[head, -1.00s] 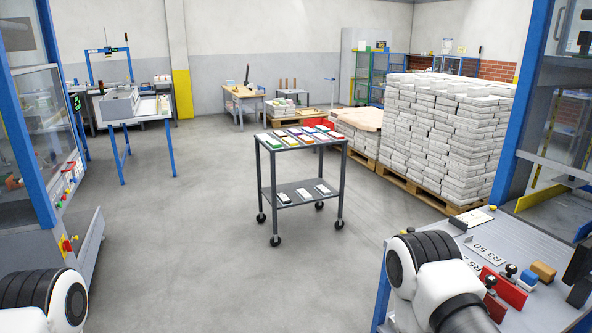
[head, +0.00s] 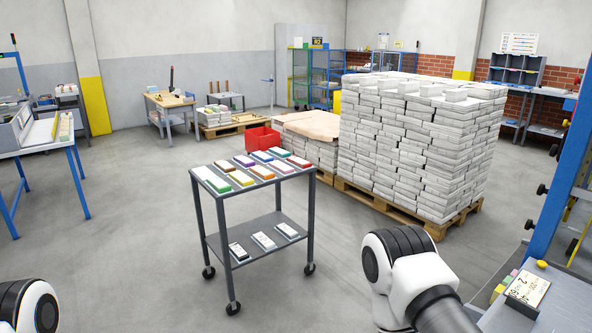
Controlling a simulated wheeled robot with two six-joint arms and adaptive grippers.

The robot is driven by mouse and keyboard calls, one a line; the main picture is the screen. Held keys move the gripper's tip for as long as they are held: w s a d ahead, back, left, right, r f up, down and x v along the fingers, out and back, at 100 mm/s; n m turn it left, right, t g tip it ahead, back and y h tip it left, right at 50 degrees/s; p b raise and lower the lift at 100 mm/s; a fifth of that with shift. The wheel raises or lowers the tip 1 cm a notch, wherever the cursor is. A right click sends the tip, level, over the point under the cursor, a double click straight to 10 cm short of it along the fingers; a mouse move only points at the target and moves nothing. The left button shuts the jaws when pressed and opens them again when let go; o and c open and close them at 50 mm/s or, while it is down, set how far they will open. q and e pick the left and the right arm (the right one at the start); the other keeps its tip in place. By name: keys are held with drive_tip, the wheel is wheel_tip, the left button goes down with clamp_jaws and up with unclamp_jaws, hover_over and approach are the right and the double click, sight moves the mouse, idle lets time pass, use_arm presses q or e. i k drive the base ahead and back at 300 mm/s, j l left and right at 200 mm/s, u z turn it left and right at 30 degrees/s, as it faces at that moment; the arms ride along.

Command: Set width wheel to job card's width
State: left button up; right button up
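I cannot make out a width wheel. A small yellow knob (head: 541,264) shows beside the card. Only links of my two arms show at the bottom edge; neither gripper is in view.
A grey wheeled cart (head: 258,222) with coloured blocks stands ahead. Behind it are a red crate (head: 262,139) and a tall stack of white bundles (head: 420,150) on a pallet (head: 400,208). A blue frame post (head: 560,180) stands at right. Floor left of the cart is clear.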

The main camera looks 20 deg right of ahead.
sight(529, 224)
drive_tip(key=i+j+z, duration=0.1)
drive_tip(key=i+z, duration=0.2)
drive_tip(key=z, duration=0.15)
drive_tip(key=i+j+z, duration=0.25)
drive_tip(key=z, duration=0.25)
drive_tip(key=i+j+z, duration=0.3)
drive_tip(key=z, duration=0.15)
drive_tip(key=i+j+z, duration=0.15)
drive_tip(key=j+z, duration=0.3)
drive_tip(key=i+j+z, duration=0.15)
drive_tip(key=j+z, duration=0.75)
drive_tip(key=j, duration=0.35)
